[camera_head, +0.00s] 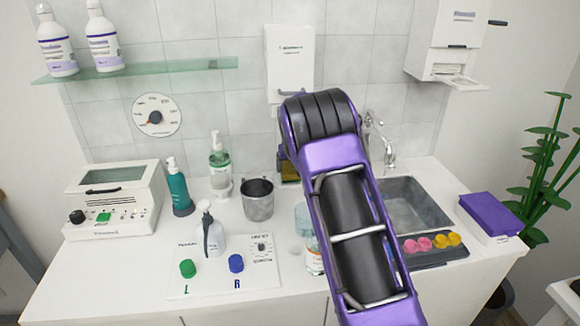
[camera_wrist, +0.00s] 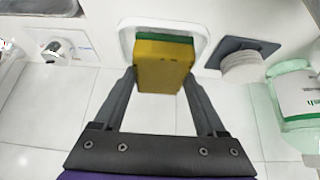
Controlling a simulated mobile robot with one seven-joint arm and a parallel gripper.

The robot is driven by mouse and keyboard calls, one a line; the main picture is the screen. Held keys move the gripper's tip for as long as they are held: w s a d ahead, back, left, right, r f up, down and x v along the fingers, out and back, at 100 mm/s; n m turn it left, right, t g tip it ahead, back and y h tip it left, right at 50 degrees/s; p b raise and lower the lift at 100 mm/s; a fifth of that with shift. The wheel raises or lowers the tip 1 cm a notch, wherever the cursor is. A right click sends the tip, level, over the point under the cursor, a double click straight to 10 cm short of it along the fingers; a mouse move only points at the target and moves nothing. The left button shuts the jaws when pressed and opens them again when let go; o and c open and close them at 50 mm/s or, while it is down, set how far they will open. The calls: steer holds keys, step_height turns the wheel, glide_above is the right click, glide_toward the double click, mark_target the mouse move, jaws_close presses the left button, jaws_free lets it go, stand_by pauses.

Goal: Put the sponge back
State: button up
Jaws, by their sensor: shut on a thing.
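The sponge (camera_wrist: 162,70), yellow with a green layer, is between the two fingertips of my gripper (camera_wrist: 160,78) in the wrist view, and the gripper is shut on it. The sponge's green end is in front of or inside a white rounded holder (camera_wrist: 127,40); I cannot tell whether it touches the rim. In the head view a small yellow part of the sponge (camera_head: 290,171) shows left of my purple arm, near the back wall. The arm hides the fingers and most of the sponge there.
A dark square piece with white round pads (camera_wrist: 242,68) is right of the holder, and a pale green bottle (camera_wrist: 296,95) stands further right. In the head view, a metal cup (camera_head: 258,203) stands left of my arm, and the sink (camera_head: 412,205) and faucet (camera_head: 385,150) lie right.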

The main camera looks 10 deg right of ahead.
steer(key=shift+f+b, duration=0.3)
steer(key=shift+f, duration=0.2)
steer(key=o, duration=1.1)
steer(key=shift+o, duration=0.2)
steer(key=shift+r, duration=0.1)
steer(key=shift+r+p, duration=0.6)
steer(key=shift+s+r, duration=0.15)
steer(key=shift+r, duration=0.2)
steer(key=v, duration=1.1)
steer(key=shift+s, duration=0.1)
